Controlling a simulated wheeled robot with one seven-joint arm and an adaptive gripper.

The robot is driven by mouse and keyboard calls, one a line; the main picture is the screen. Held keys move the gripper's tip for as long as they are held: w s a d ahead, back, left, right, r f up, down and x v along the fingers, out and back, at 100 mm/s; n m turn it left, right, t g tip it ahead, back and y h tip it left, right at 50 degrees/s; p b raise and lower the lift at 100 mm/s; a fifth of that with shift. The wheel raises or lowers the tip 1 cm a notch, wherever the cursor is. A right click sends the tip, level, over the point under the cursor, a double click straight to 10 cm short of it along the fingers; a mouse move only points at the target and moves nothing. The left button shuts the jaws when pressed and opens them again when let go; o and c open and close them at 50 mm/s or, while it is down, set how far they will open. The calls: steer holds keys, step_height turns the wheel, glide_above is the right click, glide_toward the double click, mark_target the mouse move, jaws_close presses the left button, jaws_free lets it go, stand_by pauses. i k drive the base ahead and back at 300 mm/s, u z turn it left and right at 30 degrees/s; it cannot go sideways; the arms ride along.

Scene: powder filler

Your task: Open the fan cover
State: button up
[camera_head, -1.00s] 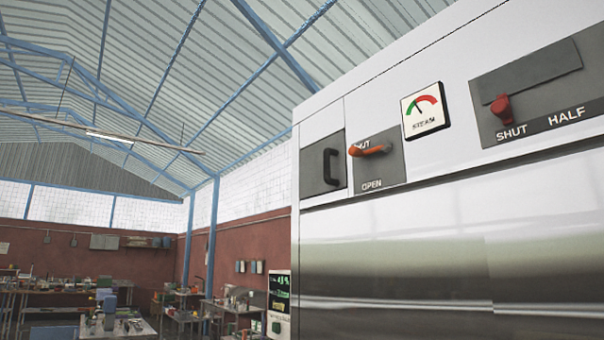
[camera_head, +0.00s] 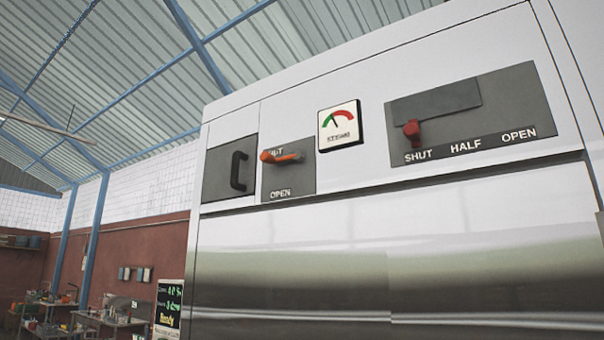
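A large white and steel machine (camera_head: 300,255) fills the right of the head view. On its upper left is a dark grey square panel (camera_head: 218,179) with a black handle (camera_head: 238,170); I cannot tell for sure that this is the fan cover. It looks flush with the machine front. Further right, a red knob (camera_head: 412,130) stands over SHUT on a slider plate marked SHUT, HALF, OPEN. My gripper is not in view.
A steam gauge (camera_head: 338,127) sits between the lever and the slider plate. A dark screen with green text (camera_head: 169,305) stands at the machine's lower left. Cluttered workbenches (camera_head: 108,318) stand far back along the red wall. No floor shows.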

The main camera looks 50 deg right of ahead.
mark_target(223, 168)
steer(key=z, duration=1.45)
